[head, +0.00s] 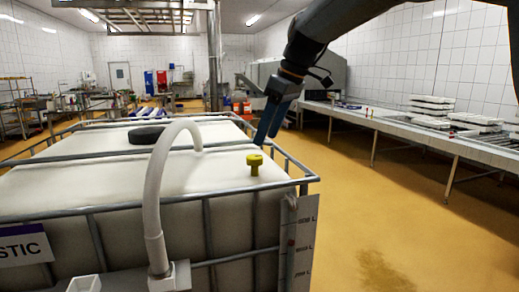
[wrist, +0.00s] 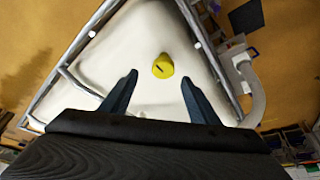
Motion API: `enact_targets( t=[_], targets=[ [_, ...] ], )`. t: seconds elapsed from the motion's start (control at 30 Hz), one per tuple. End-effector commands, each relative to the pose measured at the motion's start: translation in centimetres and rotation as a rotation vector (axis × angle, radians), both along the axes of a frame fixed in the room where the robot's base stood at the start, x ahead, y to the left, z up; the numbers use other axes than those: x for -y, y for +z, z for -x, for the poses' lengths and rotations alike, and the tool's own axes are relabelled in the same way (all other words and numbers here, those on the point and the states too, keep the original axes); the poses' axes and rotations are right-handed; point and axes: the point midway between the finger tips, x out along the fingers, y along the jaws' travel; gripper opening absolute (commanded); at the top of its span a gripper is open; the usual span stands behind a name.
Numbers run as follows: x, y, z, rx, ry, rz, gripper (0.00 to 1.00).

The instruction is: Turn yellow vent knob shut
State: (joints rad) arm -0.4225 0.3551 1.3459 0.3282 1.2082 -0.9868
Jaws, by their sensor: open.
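The yellow vent knob (head: 254,163) stands upright on the white top of the caged tank (head: 226,178), near its right front corner. In the wrist view the knob (wrist: 163,66) is seen from above, with a dark slot or mark on its top. My gripper (head: 266,130) is above the knob and slightly to its right in the head view, pointing down. In the wrist view its two fingers (wrist: 158,85) are apart and empty, and the knob lies beyond the tips, between their lines. The gripper does not appear to touch the knob.
A pale curved hose (head: 160,180) arches over the tank's front. Metal cage bars (head: 296,181) edge the top close to the knob. A round black lid (head: 146,135) lies further back. A long table (head: 420,125) runs along the right, with open floor between.

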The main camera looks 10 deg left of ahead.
Motion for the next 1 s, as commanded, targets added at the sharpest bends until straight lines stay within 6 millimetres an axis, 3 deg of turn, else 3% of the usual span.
enact_targets(
  t=[0.2,0.4,0.8,1.0],
  targets=[
    [-2.1,-3.1,0.3,-0.004,0.013,0.002,0.55],
    [-2.9,-5.3,0.0,-0.002,0.012,0.002,0.55],
    [-3.0,-6.2,-0.2,0.000,0.009,0.001,0.55],
    [-3.0,-6.2,-0.3,0.000,0.008,0.001,0.22]
  ],
)
